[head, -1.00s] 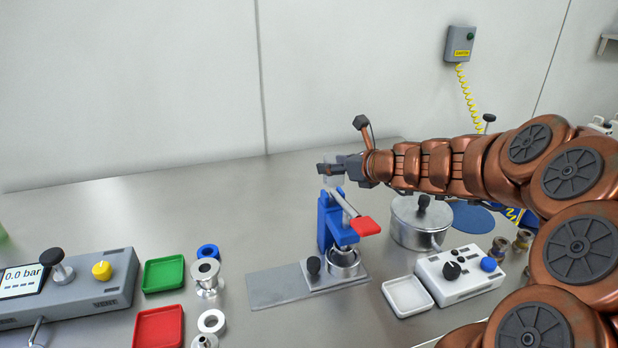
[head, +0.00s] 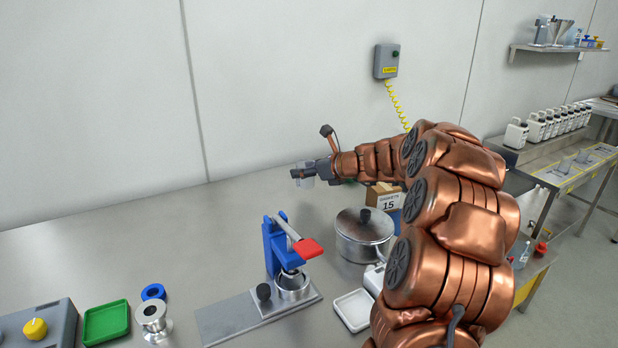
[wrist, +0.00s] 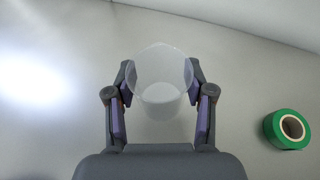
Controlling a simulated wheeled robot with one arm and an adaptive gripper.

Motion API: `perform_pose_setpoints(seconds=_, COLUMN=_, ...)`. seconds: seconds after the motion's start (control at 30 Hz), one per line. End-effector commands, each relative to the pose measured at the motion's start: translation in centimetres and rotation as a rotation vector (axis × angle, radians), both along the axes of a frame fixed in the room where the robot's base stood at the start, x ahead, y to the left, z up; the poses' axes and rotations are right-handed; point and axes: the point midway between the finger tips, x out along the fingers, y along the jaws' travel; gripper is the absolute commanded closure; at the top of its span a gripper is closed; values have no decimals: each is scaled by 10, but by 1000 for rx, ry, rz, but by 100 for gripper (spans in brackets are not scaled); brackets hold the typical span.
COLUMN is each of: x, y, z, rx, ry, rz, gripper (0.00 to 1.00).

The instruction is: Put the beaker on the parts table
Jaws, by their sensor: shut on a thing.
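The beaker (wrist: 160,90) is a clear, faintly white cup. In the wrist view it sits between the two fingers of my gripper (wrist: 160,95), which is shut on it. In the head view my gripper (head: 300,174) is raised above the bench, behind the blue press, and the beaker (head: 306,182) shows only as a small pale shape at its fingers. I cannot tell which of the tables in view is the parts table.
A blue press with a red handle (head: 308,249), a lidded metal pot (head: 362,236), a white tray (head: 354,309) and a green tray (head: 106,322) stand on the bench. A green tape roll (wrist: 287,130) lies below my gripper. White bottles (head: 537,128) line a bench at right.

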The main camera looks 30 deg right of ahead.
Motion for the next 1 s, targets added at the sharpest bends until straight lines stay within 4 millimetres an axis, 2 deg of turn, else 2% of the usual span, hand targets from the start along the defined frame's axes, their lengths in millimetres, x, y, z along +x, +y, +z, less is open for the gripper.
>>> perform_pose_setpoints(seconds=0.1, x=6, y=-14, z=-2, rx=1, ry=1, rz=-3, gripper=81)
perform_pose_setpoints(seconds=0.23, x=10, y=-19, z=-1, rx=-1, ry=-2, rz=1, gripper=81)
perform_pose_setpoints(seconds=0.37, x=11, y=-20, z=-7, rx=1, ry=0, rz=2, gripper=81)
perform_pose_setpoints(seconds=0.6, x=11, y=-20, z=-36, rx=4, ry=2, rz=0, gripper=81)
perform_pose_setpoints(seconds=1.0, x=11, y=-20, z=-40, rx=2, ry=1, rz=0, gripper=81)
